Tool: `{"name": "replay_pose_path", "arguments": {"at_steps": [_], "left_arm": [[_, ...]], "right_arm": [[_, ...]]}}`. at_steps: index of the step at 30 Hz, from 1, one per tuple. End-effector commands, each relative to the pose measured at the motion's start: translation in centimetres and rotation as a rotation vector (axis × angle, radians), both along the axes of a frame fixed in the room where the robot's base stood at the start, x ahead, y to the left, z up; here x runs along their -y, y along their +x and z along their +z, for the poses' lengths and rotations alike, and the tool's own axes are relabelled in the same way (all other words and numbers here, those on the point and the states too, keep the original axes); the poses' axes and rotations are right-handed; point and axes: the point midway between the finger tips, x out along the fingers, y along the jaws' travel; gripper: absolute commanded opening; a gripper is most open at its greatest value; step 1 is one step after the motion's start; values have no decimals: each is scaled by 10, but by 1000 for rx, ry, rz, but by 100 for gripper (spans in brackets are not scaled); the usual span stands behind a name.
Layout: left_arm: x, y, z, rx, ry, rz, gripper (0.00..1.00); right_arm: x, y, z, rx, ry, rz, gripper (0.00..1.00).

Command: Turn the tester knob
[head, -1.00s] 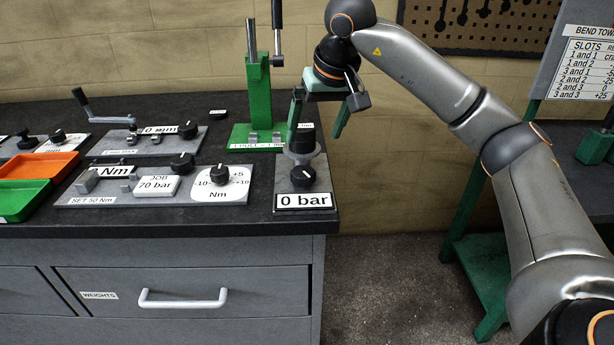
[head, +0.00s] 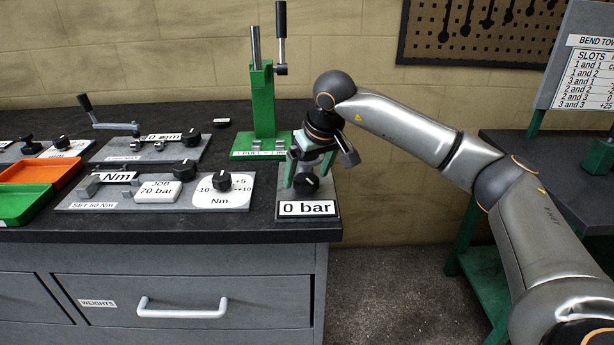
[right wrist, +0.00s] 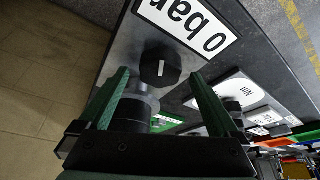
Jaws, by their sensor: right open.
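The tester knob (head: 306,184) is a black round knob with a white mark, on a grey tester block (head: 331,201) with a "0 bar" label. My right gripper (head: 308,173) is open, its green fingers pointing down over the block. In the right wrist view the knob (right wrist: 160,66) appears between the two fingertips (right wrist: 158,76), which look apart from it. A dark cylindrical part (right wrist: 132,112) of the tester also shows between the fingers. In the head view my gripper hides most of that part. My left gripper is not in view.
To the left are a panel with an "Nm" dial knob (head: 222,181), a "JOB 70 bar" card (head: 157,191) and orange and green trays (head: 40,173). The bench's right edge is close to the tester.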

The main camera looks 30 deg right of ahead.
Motion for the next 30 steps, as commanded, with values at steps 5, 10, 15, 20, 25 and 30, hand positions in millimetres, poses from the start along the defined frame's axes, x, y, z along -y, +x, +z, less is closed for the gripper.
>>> {"name": "replay_pose_path", "arguments": {"at_steps": [5,10,15,20,25,30], "left_arm": [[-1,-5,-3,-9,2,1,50],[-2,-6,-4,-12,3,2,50],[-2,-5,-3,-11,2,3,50],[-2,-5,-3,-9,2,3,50],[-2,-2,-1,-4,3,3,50],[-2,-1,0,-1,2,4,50]], "right_arm": [[0,3,-8,0,0,1,98],[0,3,-8,0,0,0,98],[0,3,-8,0,0,0,85],[0,3,-8,0,0,0,67],[0,3,-7,0,0,0,48],[0,3,-7,1,0,-1,29]]}}
